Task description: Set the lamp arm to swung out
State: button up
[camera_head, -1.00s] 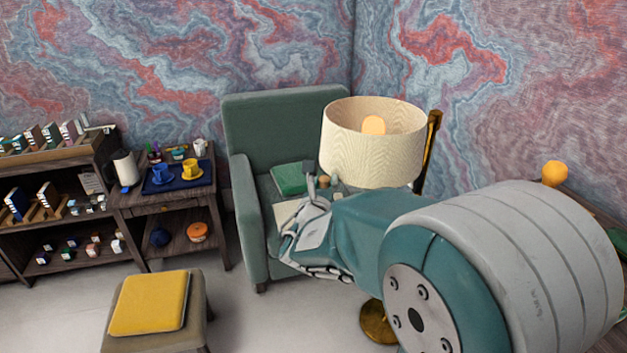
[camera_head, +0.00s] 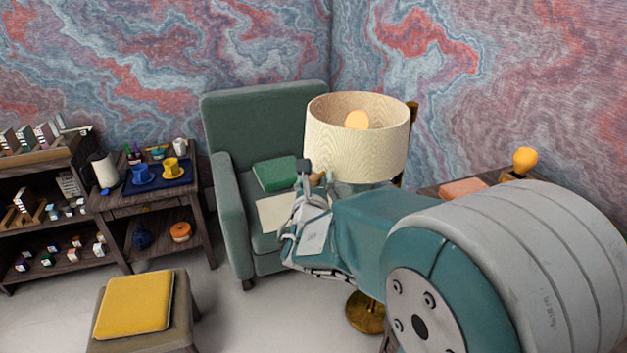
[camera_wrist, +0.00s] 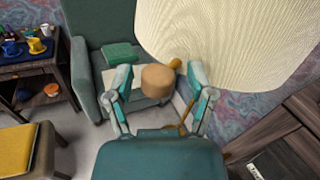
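The lamp has a cream shade (camera_head: 356,138) with a warm bulb, a brass post (camera_head: 411,140) behind it and a round brass base (camera_head: 365,313) on the floor. In the wrist view the shade (camera_wrist: 235,40) fills the upper right. A tan round knob (camera_wrist: 158,80) on a brass-coloured rod shows below the shade, between the fingers of my gripper (camera_wrist: 160,92). The fingers are apart, with visible gaps beside the knob; contact is not seen. In the head view my gripper (camera_head: 312,195) is below and left of the shade, partly hiding the lamp's lower parts.
A green armchair (camera_head: 262,115) stands behind my gripper, with a green cushion or book (camera_head: 275,174) on it. A stool with a yellow pad (camera_head: 135,303) is at the front left. A side table (camera_head: 160,205) and shelves stand left. A wooden cabinet (camera_wrist: 285,130) is right.

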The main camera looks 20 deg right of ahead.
jog(key=v, duration=0.7)
jog(key=shift+s+a, duration=0.2)
jog(key=shift+f, duration=0.1)
dwell(0.3)
jog(key=s+d+f+m+g+h, duration=0.1)
jog(key=s+d+m+g, duration=0.35)
jog(key=s+m, duration=0.4)
jog(key=s+d+f+m+g+h, duration=0.1)
jog(key=s+d+m+g, duration=0.35)
jog(key=m, duration=0.75)
jog(key=s+a+m+y, duration=0.3)
jog(key=a+m+y, duration=0.2)
jog(key=a+m, duration=0.1)
jog(key=s+a+m+g+y, duration=0.1)
jog(key=s+a+m+y, duration=0.2)
jog(key=a+m, duration=0.3)
jog(key=shift+s+a+f+g+y, duration=0.2)
jog(key=shift+s+a+g+y, duration=0.15)
jog(key=shift+a+y, duration=0.45)
